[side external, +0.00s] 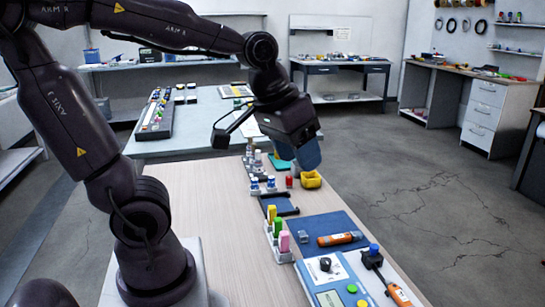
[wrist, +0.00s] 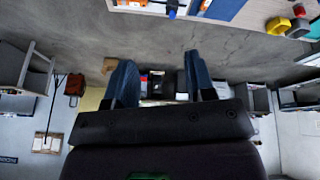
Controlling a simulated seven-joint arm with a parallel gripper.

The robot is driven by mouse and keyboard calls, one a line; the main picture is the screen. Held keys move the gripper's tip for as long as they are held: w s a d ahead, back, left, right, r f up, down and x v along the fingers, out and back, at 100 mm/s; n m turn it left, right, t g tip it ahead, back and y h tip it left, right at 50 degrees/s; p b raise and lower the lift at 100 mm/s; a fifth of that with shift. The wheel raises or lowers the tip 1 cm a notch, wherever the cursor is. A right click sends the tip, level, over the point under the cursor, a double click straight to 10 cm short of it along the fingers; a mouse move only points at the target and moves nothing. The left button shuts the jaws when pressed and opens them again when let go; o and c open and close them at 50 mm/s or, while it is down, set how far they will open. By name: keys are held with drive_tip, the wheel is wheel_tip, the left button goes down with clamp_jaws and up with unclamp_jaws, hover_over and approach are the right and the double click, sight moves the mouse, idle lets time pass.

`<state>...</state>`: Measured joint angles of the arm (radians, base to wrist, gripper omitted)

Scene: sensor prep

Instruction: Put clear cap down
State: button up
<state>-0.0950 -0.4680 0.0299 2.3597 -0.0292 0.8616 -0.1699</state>
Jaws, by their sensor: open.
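A small clear, greyish cap-like piece (side external: 303,235) lies on the left part of the blue mat (side external: 333,222) in the side view; it is too small to be sure that it is the clear cap. My gripper (side external: 308,162) is above the far part of the wooden table, well away from that piece. In the wrist view my gripper (wrist: 160,62) has its two blue fingers spread apart, with nothing held between them.
A yellow block (side external: 311,179) stands near the table's right edge below my gripper. An orange-and-black tool (side external: 340,239) lies on the mat. Yellow, green and pink pieces (side external: 278,228) stand in a rack. A dark tray (side external: 279,205) lies behind them. A control panel (side external: 335,279) is in front.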

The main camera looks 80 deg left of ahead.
drive_tip(key=s+d+m, duration=0.1)
drive_tip(key=s+m, duration=0.1)
drive_tip(key=s, duration=0.1)
drive_tip(key=s+d+m+t, duration=0.1)
drive_tip(key=s, duration=0.1)
drive_tip(key=shift+d+r+m, duration=0.3)
drive_tip(key=shift+d+r, duration=0.05)
